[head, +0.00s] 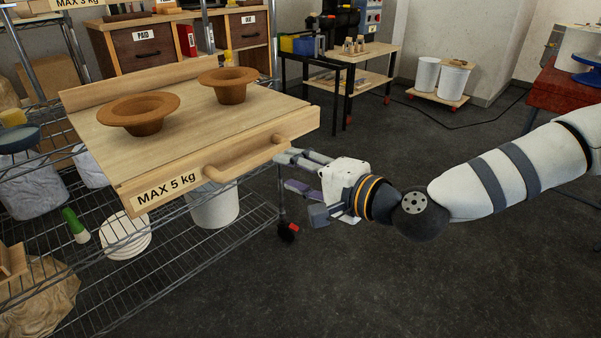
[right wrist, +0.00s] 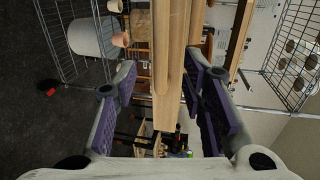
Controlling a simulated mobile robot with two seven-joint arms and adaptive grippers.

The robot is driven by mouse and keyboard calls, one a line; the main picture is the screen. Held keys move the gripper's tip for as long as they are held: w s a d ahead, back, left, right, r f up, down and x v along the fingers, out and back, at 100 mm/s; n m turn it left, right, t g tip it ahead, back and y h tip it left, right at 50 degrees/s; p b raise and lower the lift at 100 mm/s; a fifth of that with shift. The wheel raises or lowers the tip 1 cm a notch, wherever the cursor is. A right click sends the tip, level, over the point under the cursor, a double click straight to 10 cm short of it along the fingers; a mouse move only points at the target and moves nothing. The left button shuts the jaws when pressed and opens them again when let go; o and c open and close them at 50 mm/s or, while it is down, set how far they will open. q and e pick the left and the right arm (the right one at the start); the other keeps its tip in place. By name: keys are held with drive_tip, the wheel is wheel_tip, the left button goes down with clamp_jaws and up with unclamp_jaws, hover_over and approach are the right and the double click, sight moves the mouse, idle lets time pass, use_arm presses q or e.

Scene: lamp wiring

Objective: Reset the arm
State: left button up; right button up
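My right gripper (head: 286,170) is at the right front corner of a wooden tray (head: 170,118) on a wire rack, just below the right end of the tray's wooden handle (head: 235,160). The gripper is open. Its purple-padded fingers stand apart in the right wrist view (right wrist: 158,80). There, a long wooden piece of the tray (right wrist: 170,60) runs through the space between them, with gaps visible on both sides. Whether it lies between the fingers or beyond them is hard to tell. The right arm reaches in from the right. My left gripper is not in view.
Two brown flared pots (head: 140,117) (head: 228,90) sit on the tray, marked "MAX 5 kg". The wire rack (head: 180,262) holds buckets and bags below. A workbench (head: 340,55) stands behind. A red table (head: 560,90) is at right. The dark floor (head: 400,280) is open in front.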

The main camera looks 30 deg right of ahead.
drive_tip(key=shift+v, duration=1.05)
drive_tip(key=s+a+f+n+g+p, duration=0.1)
drive_tip(key=s+a+f+n+g, duration=0.1)
drive_tip(key=s+f+g, duration=0.35)
drive_tip(key=s+a+f+n+g+h, duration=0.1)
drive_tip(key=s+a+f+n+g, duration=0.15)
drive_tip(key=s+f, duration=0.6)
drive_tip(key=s+a+f+n+g+p, duration=0.1)
drive_tip(key=s+a+f+n+g, duration=0.15)
drive_tip(key=s+f, duration=0.45)
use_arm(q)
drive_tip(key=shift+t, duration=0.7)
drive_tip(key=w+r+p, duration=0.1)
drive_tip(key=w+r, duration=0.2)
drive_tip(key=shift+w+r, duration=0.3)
use_arm(e)
drive_tip(key=s+d+f+n+g+h, duration=0.1)
drive_tip(key=s+d+f+n+g, duration=0.1)
drive_tip(key=s, duration=0.4)
drive_tip(key=s+d+f+n+g+h, duration=0.2)
drive_tip(key=s+d, duration=0.1)
drive_tip(key=s, duration=0.4)
drive_tip(key=s+d+f+n+g+h, duration=0.1)
drive_tip(key=s+d+f+n+g, duration=0.1)
drive_tip(key=s, duration=0.5)
drive_tip(key=shift+s+d+f+n, duration=0.25)
drive_tip(key=shift+d+n, duration=0.05)
drive_tip(key=shift+d, duration=0.2)
drive_tip(key=shift+g, duration=0.25)
